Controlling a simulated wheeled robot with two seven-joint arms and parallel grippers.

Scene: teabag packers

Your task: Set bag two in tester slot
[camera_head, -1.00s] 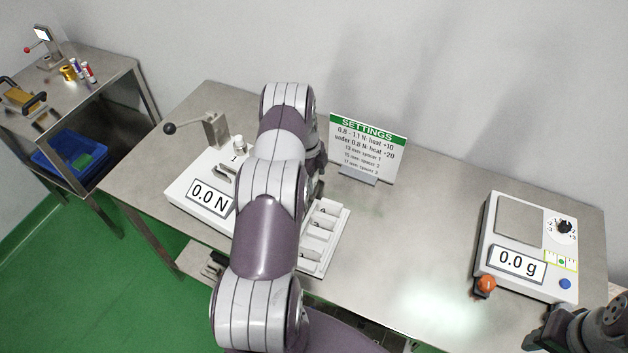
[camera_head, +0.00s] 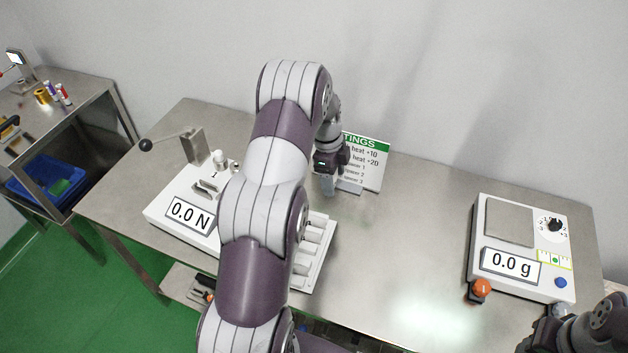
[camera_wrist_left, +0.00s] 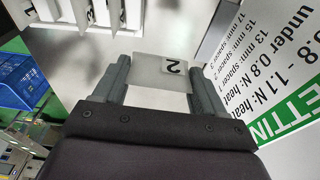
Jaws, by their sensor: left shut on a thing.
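My left gripper (camera_head: 328,188) hangs in front of the settings sign, to the right of the tester. In the left wrist view its fingers (camera_wrist_left: 158,88) are shut on a pale bag with a "2" tag (camera_wrist_left: 150,68), seen between the fingertips. The tester (camera_head: 165,205), a white box reading 0.0 N with a lever, stands at the left of the table. Its slot area lies beside my arm, and its right part is hidden. My right gripper (camera_head: 540,335) is at the lower right; its fingertips do not show clearly.
A white divided tray (camera_head: 322,262) lies partly behind my left arm. The settings sign (camera_head: 365,165) stands behind the gripper. A scale (camera_head: 480,240) reading 0.0 g is at the right. Bare table (camera_head: 410,240) lies between tray and scale. A side table (camera_head: 95,100) stands left.

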